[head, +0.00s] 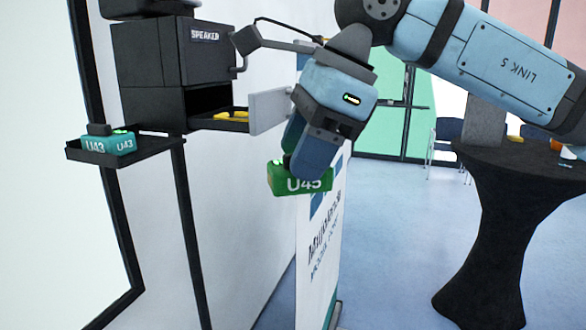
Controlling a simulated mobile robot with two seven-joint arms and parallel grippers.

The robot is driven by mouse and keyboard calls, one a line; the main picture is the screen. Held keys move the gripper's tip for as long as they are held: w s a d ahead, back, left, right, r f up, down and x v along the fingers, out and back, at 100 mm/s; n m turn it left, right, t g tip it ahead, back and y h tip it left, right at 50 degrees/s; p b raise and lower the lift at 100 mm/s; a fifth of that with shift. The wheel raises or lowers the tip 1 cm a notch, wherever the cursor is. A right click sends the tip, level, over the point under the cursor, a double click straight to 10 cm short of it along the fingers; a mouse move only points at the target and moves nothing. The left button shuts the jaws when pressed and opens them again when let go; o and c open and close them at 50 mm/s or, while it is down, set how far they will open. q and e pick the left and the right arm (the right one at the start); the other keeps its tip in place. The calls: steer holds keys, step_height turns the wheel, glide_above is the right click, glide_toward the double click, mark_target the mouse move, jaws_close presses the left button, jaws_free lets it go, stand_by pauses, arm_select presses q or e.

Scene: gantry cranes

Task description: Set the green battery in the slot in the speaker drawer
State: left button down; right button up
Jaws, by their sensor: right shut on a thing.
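The green battery (305,182), marked U45, hangs in the air near the middle of the head view. My right gripper (302,158) is shut on its top and holds it level or slightly tilted. The speaker drawer (222,124) sticks out from a black cabinet labelled SPEAKER (212,60), up and to the left of the battery. Something yellow shows inside the drawer; the slot itself cannot be made out. The drawer has a pale front panel (269,110). The battery is apart from the drawer, below and to its right. My left gripper is not in view.
A teal battery (108,143), marked U43, sits on a black tray (150,146) at the left. A banner stand (318,250) is behind the held battery. A round black table (500,170) stands at the right. Open blue floor lies between.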

steer(key=w+d+f+n+g+p, duration=0.2)
steer(key=w+d+f+n, duration=0.35)
steer(key=f, duration=0.55)
steer(key=s+d+f+n+g+h+p, duration=0.1)
steer(key=d+f+n, duration=0.3)
steer(key=d+f, duration=0.4)
steer(key=s+d+f+n+g+h+p, duration=0.2)
steer(key=d+f+n, duration=0.3)
steer(key=f, duration=1.2)
steer(key=s+d, duration=0.1)
steer(key=d, duration=0.3)
steer(key=shift+d, duration=0.2)
steer(key=shift+f+n, duration=0.1)
steer(key=shift+n, duration=0.15)
